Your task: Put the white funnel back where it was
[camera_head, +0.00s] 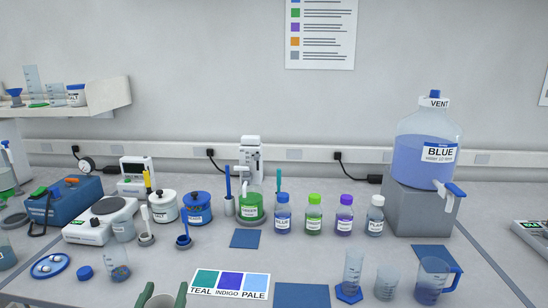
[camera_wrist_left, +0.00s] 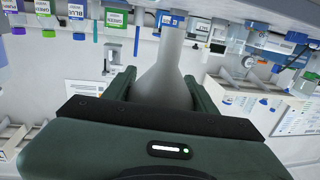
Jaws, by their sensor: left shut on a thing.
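My left gripper (camera_head: 164,292) shows at the bottom edge of the head view, its two dark green fingertips on either side of a pale grey-white piece of the white funnel (camera_head: 161,301). In the left wrist view the funnel (camera_wrist_left: 165,80) is a plain cone between the gripper's fingers (camera_wrist_left: 165,88), its narrow stem pointing to the top of the picture. The gripper is shut on it. The lower part of the funnel is hidden behind the gripper body. My right gripper is in neither view.
A TEAL/INDIGO/PALE colour card (camera_head: 230,284) and a blue mat (camera_head: 302,296) lie right of the gripper. A beaker (camera_head: 120,272) stands to its left. Bottles stand behind, including a blue one (camera_head: 283,217). A graduated cylinder (camera_head: 352,270) and jug (camera_head: 433,280) stand front right.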

